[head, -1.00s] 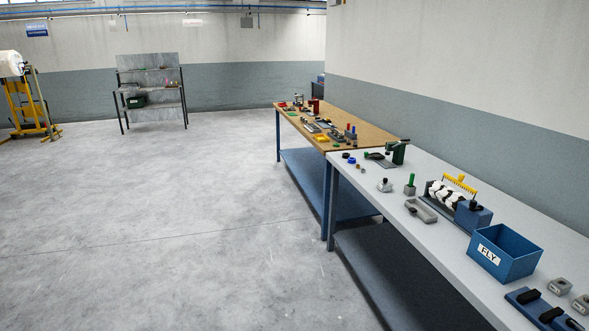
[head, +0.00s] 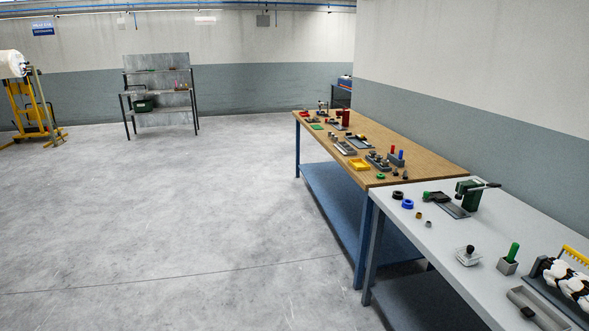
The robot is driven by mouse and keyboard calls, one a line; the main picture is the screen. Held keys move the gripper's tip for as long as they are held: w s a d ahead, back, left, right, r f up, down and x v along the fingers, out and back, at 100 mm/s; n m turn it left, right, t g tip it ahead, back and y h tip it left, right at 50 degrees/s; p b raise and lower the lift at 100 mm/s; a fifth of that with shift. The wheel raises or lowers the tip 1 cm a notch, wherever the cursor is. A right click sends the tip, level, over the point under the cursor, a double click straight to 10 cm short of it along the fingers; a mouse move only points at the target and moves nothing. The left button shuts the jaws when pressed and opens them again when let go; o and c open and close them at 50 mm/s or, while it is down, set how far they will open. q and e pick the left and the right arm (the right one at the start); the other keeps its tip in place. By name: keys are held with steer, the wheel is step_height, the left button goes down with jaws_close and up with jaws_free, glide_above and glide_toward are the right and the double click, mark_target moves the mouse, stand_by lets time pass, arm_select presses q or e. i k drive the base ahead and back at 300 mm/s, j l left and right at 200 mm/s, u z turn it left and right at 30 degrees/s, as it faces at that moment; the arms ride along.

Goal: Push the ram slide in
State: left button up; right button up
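I cannot pick out a ram slide for certain at this distance. A dark green press-like device (head: 467,193) with a dark lever stands at the far end of the grey table (head: 420,235). A flat dark plate (head: 447,205) lies beside it. A grey slotted block (head: 537,308) with a black knob is at the lower right, cut by the frame edge. Neither of my grippers is in view.
A wooden-topped table (head: 425,160) with many small parts adjoins the grey table's far end. Black and blue rings (head: 407,204) and a green-handled block (head: 510,259) are on the grey table. Open floor (head: 180,220) lies left. A shelf rack (head: 160,95) stands behind.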

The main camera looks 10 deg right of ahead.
mark_target(439, 196)
steer(key=i+z, duration=0.15)
steer(key=i, duration=0.35)
steer(key=i+j+z, duration=0.15)
steer(key=i, duration=0.35)
steer(key=i+j+z, duration=0.15)
steer(key=i, duration=0.4)
